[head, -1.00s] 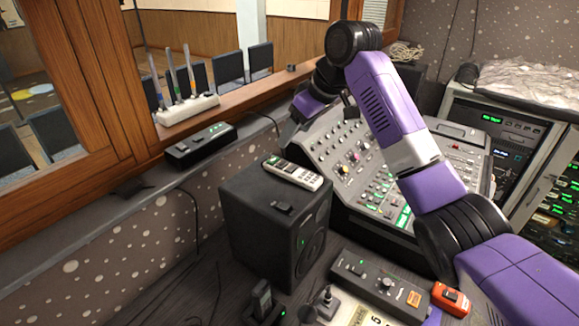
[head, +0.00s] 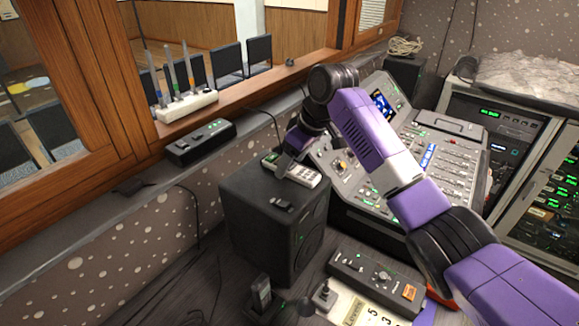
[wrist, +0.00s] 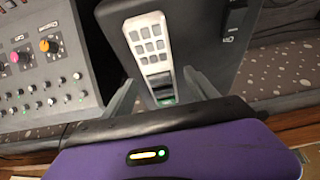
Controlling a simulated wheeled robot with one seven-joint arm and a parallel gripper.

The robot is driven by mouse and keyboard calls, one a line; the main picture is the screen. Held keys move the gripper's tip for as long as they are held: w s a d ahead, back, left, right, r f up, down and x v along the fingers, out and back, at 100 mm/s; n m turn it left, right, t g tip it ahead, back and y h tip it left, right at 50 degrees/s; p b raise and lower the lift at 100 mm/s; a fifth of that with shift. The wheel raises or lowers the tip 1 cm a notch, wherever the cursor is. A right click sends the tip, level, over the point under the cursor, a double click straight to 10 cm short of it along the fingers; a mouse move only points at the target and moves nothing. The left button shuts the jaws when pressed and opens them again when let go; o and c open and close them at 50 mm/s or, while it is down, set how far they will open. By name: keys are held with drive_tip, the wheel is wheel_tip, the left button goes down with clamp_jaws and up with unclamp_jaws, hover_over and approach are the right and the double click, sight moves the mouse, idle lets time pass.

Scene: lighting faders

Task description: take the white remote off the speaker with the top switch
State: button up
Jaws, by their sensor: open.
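The black speaker (head: 262,235) stands left of the mixing console, with a small black switch (head: 282,203) on its top. The white remote (head: 303,174) lies on the back part of the speaker top. My gripper (head: 283,166) is at the remote, over its far left end, and hides part of it. In the wrist view the remote (wrist: 149,42) shows its pale keypad, and its near end reaches between the two open fingers of my gripper (wrist: 166,92). The fingers stand on either side of it, with gaps. The speaker's switch (wrist: 233,17) shows at upper right.
The mixing console (head: 352,190) stands close right of the speaker. A black box with green lights (head: 199,142) lies on the ledge at left, near a white power strip (head: 187,105). A grey control box (head: 377,278) sits in front right.

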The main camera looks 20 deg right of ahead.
drive_tip(key=shift+f, duration=0.15)
clamp_jaws()
idle(0.4)
